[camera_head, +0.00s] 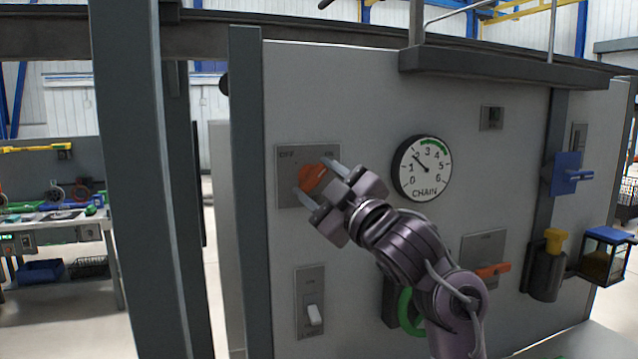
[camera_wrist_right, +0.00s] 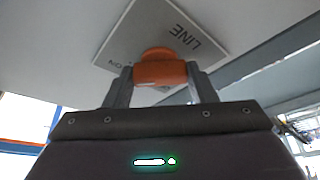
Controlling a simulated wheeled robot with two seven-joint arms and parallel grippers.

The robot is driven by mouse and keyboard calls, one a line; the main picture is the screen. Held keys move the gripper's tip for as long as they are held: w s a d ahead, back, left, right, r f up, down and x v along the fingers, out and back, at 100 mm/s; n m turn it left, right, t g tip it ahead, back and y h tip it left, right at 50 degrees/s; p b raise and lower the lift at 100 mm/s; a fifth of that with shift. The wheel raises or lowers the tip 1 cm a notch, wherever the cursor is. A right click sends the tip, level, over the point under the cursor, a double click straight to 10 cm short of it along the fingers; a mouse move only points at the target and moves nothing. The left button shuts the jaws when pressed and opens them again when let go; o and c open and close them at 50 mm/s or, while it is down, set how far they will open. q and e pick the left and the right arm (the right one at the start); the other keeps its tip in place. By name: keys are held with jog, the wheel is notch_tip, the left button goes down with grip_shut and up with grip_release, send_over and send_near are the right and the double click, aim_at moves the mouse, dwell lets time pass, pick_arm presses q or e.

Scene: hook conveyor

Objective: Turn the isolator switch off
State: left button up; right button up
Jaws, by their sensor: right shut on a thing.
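The isolator switch is an orange rotary knob (camera_head: 312,177) on a grey plate (camera_head: 287,190) marked OFF at the left and ON at the right, on the upper left of the grey panel. My right gripper (camera_head: 320,181) is shut on the knob. In the right wrist view the orange knob (camera_wrist_right: 160,70) sits between the two fingers, with the plate marked LINE (camera_wrist_right: 140,38) behind it. The gripper partly hides the knob and plate in the head view, so the exact knob angle is hard to tell. My left gripper is not in view.
A round CHAIN gauge (camera_head: 422,168) is right of the knob. Below it are a rocker switch (camera_head: 313,315), a green ring (camera_head: 408,312) behind my arm, and an orange lever (camera_head: 492,271). A dark post (camera_head: 145,180) stands at left.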

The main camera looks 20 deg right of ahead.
jog(key=n+p, duration=0.1)
jog(key=n, duration=0.1)
jog(key=n+g+p, duration=0.1)
jog(key=n+p, duration=0.1)
jog(key=shift+d+r+g+y, duration=0.1)
jog(key=shift+r+g+y, duration=0.1)
jog(key=shift+g+y, duration=0.15)
jog(key=n+g+p, duration=0.1)
jog(key=n+p, duration=0.1)
jog(key=n, duration=0.1)
jog(key=n+g+p, duration=0.1)
jog(key=n+p, duration=0.1)
jog(key=shift+r+n, duration=0.15)
jog(key=shift+n, duration=0.25)
jog(key=n+g+p, duration=0.1)
jog(key=n+p, duration=0.1)
jog(key=n+h+p, duration=0.1)
jog(key=n, duration=0.1)
jog(key=shift+r+g+p, duration=0.1)
jog(key=shift+g+p, duration=0.25)
jog(key=shift+p, duration=0.05)
jog(key=shift+n+g+h+p, duration=0.3)
jog(key=shift+n+h+p, duration=0.4)
jog(key=shift+n, duration=0.5)
jog(key=shift+n+p, duration=0.35)
jog(key=shift+n, duration=0.05)
jog(key=shift+f, duration=0.2)
jog(key=o, duration=1)
jog(key=shift+r, duration=0.1)
